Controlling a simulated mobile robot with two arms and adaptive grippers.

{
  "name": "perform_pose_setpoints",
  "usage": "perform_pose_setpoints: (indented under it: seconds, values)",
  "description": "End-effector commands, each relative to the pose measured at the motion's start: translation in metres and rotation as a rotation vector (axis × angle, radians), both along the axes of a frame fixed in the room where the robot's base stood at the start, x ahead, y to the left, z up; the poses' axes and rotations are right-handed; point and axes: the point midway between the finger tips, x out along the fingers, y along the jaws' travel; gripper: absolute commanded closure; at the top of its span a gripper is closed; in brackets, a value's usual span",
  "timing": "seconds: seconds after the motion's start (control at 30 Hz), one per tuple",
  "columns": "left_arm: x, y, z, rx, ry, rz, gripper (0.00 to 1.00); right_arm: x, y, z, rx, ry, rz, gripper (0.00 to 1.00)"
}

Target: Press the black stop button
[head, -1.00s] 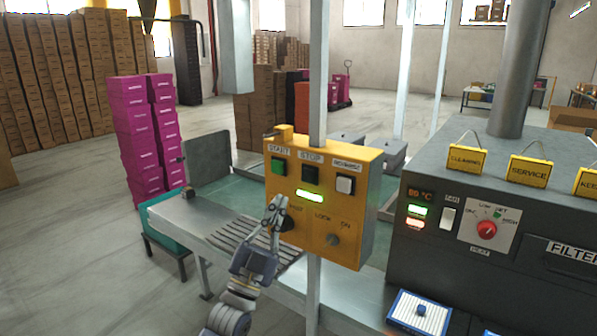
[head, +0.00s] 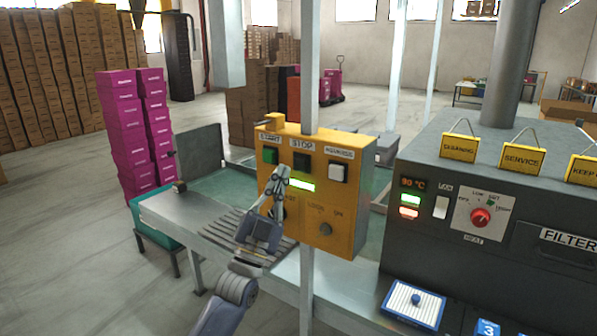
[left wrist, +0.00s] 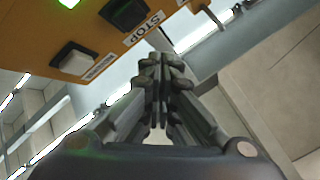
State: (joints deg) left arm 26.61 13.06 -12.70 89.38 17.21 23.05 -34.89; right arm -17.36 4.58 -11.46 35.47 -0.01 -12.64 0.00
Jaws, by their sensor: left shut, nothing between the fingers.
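The black stop button (head: 301,161) is on the upper front of the yellow control box (head: 345,215), under the STOP label. A green START button (head: 270,156) is to its left and a white REVERSE button (head: 338,172) to its right. My left gripper (head: 283,172) is shut and empty, in front of the box, with its fingertips just below and left of the stop button. In the left wrist view the stop button (left wrist: 127,12) is at the top, apart from the shut fingertips (left wrist: 162,65). My right gripper is not in view.
A dark machine (head: 420,258) with switches stands at right.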

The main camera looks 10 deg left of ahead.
Motion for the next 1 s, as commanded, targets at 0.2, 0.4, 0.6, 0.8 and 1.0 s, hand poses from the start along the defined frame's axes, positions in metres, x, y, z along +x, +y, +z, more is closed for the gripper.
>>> perform_pose_setpoints:
  seconds: [0.2,0.4,0.6,0.8,1.0]
  values:
    - [0.025,-0.01,-0.002,0.0,-0.002,0.0,1.0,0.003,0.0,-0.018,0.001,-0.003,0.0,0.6]
    - [0.036,-0.014,-0.001,0.002,-0.001,0.0,1.0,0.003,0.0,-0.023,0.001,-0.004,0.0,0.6]
    - [0.038,-0.014,0.0,0.001,0.0,-0.001,1.0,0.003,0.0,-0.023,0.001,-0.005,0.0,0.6]
    - [0.038,-0.014,0.0,0.001,0.0,-0.001,1.0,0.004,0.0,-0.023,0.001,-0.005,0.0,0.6]
    - [0.038,-0.014,0.0,0.001,0.0,-0.001,1.0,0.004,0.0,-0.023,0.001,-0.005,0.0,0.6]
